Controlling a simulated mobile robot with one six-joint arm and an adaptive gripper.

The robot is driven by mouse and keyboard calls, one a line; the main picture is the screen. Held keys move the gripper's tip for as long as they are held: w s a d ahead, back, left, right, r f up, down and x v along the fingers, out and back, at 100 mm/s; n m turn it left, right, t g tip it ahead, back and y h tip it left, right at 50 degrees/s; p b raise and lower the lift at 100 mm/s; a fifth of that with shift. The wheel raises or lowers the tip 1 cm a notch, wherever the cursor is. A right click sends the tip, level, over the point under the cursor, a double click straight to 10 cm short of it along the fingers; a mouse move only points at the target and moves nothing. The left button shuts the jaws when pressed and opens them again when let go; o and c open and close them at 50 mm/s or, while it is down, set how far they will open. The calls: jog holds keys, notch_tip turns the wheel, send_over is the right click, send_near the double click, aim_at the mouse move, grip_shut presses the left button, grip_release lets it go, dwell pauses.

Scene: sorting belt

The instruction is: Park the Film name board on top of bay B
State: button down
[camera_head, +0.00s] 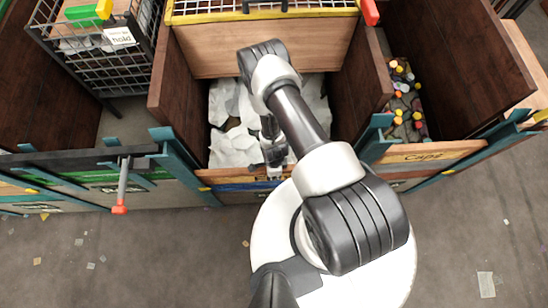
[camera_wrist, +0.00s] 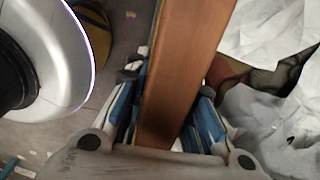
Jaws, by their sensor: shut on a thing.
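My gripper (camera_head: 273,166) is at the front edge of the middle bay. In the wrist view its two blue-sided fingers (camera_wrist: 167,105) are shut on a long brown wooden board (camera_wrist: 188,55), one on each side. In the head view, the board (camera_head: 226,176) runs along the front of that bay, partly hidden by my gripper and arm. Its lettering is not readable, and I cannot tell whether it still rests on its supports. White crumpled film sheets (camera_head: 231,146) lie in the bay behind it. No bay letter B can be read.
A wire basket (camera_head: 95,62) stands at upper left. A yellow-edged wooden panel (camera_head: 265,50) closes the middle bay's back. A red-tipped lever (camera_head: 122,188) sticks out at left.

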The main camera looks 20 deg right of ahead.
notch_tip(320, 180, up, 46)
jog(key=p, duration=3.2)
